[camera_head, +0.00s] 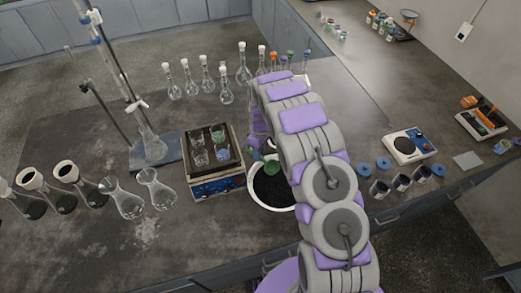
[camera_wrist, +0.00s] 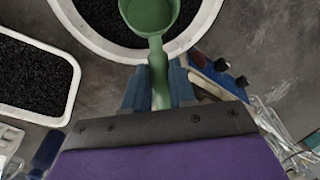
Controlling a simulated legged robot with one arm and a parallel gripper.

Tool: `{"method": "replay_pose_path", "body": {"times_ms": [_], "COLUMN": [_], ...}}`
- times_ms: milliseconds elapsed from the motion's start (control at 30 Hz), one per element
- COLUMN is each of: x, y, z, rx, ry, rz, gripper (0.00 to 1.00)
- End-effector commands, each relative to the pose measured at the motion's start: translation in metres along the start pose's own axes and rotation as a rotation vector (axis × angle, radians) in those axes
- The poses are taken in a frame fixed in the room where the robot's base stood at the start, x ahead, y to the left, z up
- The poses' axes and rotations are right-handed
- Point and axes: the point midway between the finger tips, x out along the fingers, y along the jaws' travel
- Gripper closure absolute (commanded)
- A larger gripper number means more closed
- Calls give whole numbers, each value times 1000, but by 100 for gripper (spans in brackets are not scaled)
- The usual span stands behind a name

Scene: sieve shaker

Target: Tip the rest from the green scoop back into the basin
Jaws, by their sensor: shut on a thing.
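The green scoop (camera_wrist: 150,14) shows in the wrist view, with its handle between the fingers of my gripper (camera_wrist: 158,88). My gripper is shut on this handle. The scoop's bowl is over the white basin (camera_wrist: 104,48), which holds black grains. The inside of the bowl looks plain green; its top is cut off by the frame edge. In the head view the basin (camera_head: 257,196) stands right of the shaker, partly hidden by my arm. The scoop (camera_head: 271,166) is a small green patch over the basin there, and my gripper is mostly hidden behind the arm.
A blue-based shaker (camera_head: 219,184) with several glass beakers on top stands left of the basin. Flasks line the back and left. A white tray (camera_wrist: 62,121) of black grains lies left in the wrist view. A scale (camera_head: 409,146) and small cups are at right.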

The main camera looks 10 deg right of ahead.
Motion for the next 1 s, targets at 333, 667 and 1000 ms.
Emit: {"method": "replay_pose_path", "body": {"times_ms": [333,667,1000], "x": [1,12,20], "y": [0,2,3], "z": [-1,-7,-11], "rx": [4,22,48], "ry": [-18,-162,-321], "rz": [0,-10,-19], "gripper": [99,99,99]}}
